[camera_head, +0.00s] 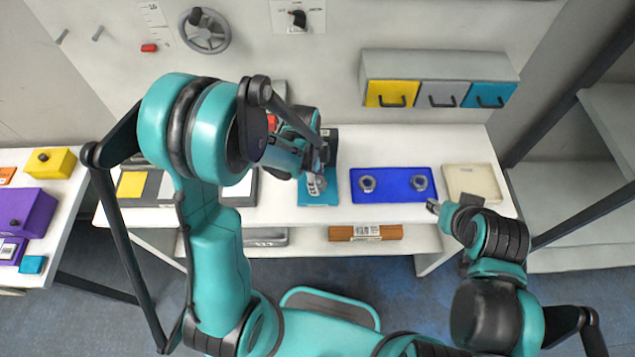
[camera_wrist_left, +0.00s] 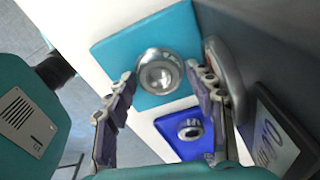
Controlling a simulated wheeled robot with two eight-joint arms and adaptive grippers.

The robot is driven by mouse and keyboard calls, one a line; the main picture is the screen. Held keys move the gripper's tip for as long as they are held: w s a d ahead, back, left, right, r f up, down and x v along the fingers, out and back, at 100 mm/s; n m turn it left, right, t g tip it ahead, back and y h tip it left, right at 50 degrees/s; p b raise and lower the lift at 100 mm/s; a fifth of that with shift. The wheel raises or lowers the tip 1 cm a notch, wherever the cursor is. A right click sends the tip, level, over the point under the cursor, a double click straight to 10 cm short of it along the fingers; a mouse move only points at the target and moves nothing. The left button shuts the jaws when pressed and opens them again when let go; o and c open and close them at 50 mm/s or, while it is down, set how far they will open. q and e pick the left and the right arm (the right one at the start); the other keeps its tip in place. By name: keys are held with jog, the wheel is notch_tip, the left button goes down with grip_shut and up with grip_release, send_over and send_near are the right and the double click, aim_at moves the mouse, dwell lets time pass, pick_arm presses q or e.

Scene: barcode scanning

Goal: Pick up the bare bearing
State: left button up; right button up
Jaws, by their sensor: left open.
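A round silver metal bearing (camera_wrist_left: 158,72) with a hollow centre sits on a teal mat (camera_wrist_left: 112,50) in the left wrist view. My left gripper (camera_wrist_left: 167,78) is open, with one finger on either side of the bearing in that view; I cannot tell whether they touch it. In the head view my left gripper (camera_head: 317,182) is above the teal mat (camera_head: 328,199) and largely hides what lies there. Two ring-shaped metal parts, left (camera_head: 367,183) and right (camera_head: 420,182), sit on a blue tray (camera_head: 394,190). My right gripper (camera_head: 437,207) is near the table's front edge; its jaws are unclear.
A cream tray (camera_head: 473,182) lies right of the blue tray. Yellow (camera_head: 391,93), grey (camera_head: 443,94) and teal (camera_head: 489,95) drawers hang behind the table. A brown box (camera_head: 365,232) is on the lower shelf. A side table with purple boxes (camera_head: 30,212) stands at left.

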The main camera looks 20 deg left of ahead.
pick_arm(q)
jog(key=shift+r, duration=0.1)
jog(key=c, duration=1)
